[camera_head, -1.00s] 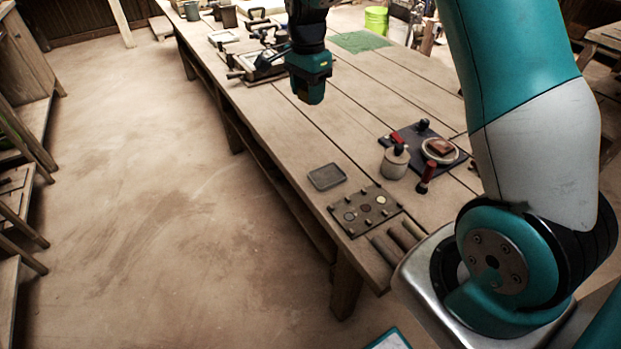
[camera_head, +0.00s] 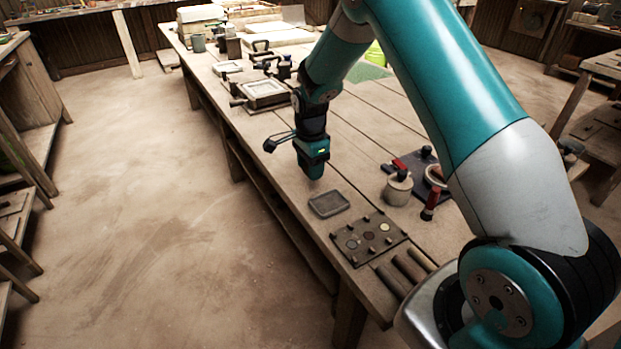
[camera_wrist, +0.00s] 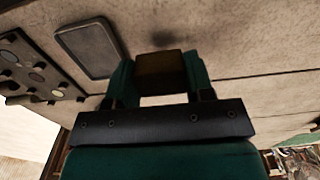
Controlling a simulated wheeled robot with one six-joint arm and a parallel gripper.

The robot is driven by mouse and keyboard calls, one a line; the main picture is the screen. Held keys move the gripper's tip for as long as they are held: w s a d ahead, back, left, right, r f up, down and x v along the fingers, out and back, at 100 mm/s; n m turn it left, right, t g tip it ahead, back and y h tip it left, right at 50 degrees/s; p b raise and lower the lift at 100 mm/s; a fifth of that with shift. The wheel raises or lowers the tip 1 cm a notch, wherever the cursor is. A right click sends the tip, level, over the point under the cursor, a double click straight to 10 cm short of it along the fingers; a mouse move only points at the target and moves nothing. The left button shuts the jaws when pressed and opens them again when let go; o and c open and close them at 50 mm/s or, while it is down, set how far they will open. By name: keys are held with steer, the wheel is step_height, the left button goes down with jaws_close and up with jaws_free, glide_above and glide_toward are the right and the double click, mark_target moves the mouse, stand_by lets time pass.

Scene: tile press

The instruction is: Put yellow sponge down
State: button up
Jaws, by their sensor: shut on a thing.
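My gripper (camera_head: 315,174) hangs pointing down over the wooden table, just behind the small grey tray (camera_head: 329,204). In the wrist view its green fingers are shut on a dark yellow-brown block, the sponge (camera_wrist: 160,70). A dark shadow lies on the boards beyond it, and the sponge looks held above the table. In the head view the sponge cannot be made out. The small tray also shows in the wrist view (camera_wrist: 90,48), apart from the sponge; it looks empty.
A dark plate with pegs and discs (camera_head: 368,238) lies near the table's front end. A lidded jar (camera_head: 397,188) and a red-handled brush (camera_head: 430,204) stand to the right. A press frame (camera_head: 265,94) stands farther back. Bare boards surround the gripper.

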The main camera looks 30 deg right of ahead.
mark_target(311, 186)
steer(key=shift+f, duration=2)
steer(key=shift+f, duration=0.1)
steer(key=o, duration=0.9)
steer(key=shift+c, duration=0.2)
